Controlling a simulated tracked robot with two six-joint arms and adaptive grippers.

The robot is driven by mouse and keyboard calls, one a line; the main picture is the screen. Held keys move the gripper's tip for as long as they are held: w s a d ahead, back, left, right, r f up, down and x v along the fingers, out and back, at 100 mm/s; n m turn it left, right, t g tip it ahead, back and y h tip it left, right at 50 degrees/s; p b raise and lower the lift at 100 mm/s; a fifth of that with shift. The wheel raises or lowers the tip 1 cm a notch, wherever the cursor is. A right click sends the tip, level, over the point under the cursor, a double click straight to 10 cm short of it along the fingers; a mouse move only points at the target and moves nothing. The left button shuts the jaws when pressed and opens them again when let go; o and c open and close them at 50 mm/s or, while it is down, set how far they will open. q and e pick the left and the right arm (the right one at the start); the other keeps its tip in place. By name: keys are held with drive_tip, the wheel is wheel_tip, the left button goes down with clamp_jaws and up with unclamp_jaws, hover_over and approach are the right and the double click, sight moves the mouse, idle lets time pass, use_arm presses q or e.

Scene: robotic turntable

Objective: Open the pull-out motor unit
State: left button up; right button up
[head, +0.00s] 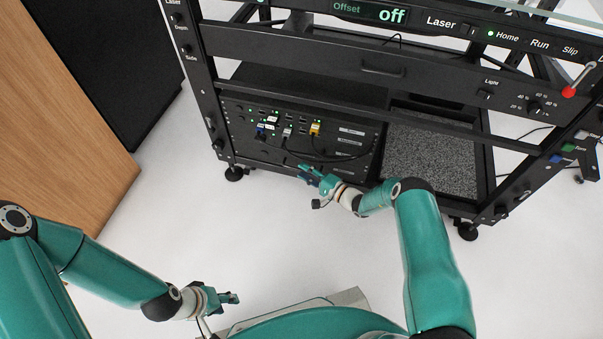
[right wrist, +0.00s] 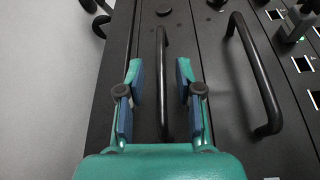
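The black rack (head: 300,42) stands ahead, with a lower front panel (head: 262,108) carrying ports and plugged cables. No readable label marks the motor unit. My right gripper (head: 308,174) is low in front of this panel's bottom edge. In the right wrist view the right gripper (right wrist: 158,78) is open, its two fingers on either side of a slim black bar handle (right wrist: 163,45). Whether they touch it cannot be told. A second, thicker curved handle (right wrist: 258,80) lies to the right. My left gripper (head: 230,298) is low, away from the rack; its opening is unclear.
A drawer front with a recessed handle (head: 383,70) lies above the panel. A grey speckled surface (head: 430,155) fills the bay to the right. Black cables (head: 325,155) hang across the panel. A wooden cabinet (head: 60,120) stands left. The white floor (head: 200,215) before the rack is clear.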

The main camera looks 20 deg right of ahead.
drive_tip(key=shift+x, duration=0.85)
drive_tip(key=shift+c, duration=0.3)
clamp_jaws()
drive_tip(key=shift+a, duration=0.1)
